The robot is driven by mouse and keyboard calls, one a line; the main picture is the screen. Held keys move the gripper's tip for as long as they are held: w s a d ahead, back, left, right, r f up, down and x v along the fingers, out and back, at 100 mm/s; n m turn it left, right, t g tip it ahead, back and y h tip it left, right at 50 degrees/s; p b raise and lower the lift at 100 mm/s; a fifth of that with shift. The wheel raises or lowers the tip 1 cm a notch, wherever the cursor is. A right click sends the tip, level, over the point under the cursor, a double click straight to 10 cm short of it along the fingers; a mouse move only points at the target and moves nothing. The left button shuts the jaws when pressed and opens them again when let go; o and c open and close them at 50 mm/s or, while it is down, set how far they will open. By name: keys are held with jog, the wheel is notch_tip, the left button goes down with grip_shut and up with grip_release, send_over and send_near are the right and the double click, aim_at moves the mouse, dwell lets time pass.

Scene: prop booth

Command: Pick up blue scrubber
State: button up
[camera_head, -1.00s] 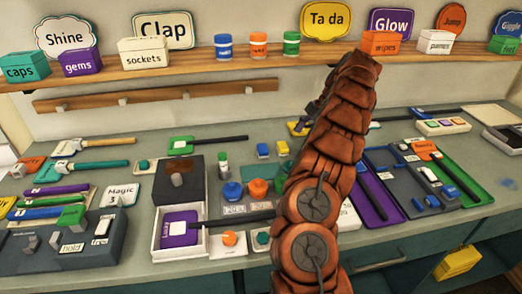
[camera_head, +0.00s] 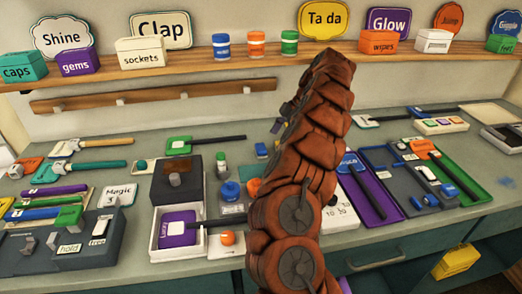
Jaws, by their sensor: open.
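A blue-headed tool with a long dark handle (camera_head: 372,184) lies on the purple tray right of my arm; its blue head (camera_head: 349,161) carries white lettering and is close beside the arm. Another blue-headed tool (camera_head: 416,112) with a dark handle lies farther back on the right. I cannot tell which of them is the blue scrubber. My gripper (camera_head: 279,120) shows only as dark parts behind the left edge of my arm, over the back middle of the counter. It is open, with nothing seen in it; its fingertips are mostly hidden.
Right of the arm are a purple tray (camera_head: 395,213), a dark blue tray (camera_head: 378,158) and a green tray (camera_head: 470,186). Left of it are a dark box (camera_head: 164,190) and a white box (camera_head: 158,242) holding a purple-headed tool. A shelf runs above.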

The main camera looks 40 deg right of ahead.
aim_at(262, 146)
jog(key=shift+w+a, duration=0.2)
jog(key=shift+a, duration=0.25)
jog(key=shift+w+a, duration=0.2)
jog(key=shift+a, duration=0.25)
jog(key=shift+w+a+r+p, duration=0.1)
jog(key=shift+w+a+p, duration=0.15)
jog(key=shift+a, duration=0.25)
jog(key=shift+w+a+p, duration=0.2)
jog(key=shift+a+p, duration=0.05)
jog(key=shift+a, duration=0.2)
jog(key=shift+p+x, duration=0.5)
jog(key=shift+x, duration=0.5)
jog(key=shift+w+a+f, duration=0.1)
jog(key=shift+f, duration=0.5)
jog(key=c, duration=1)
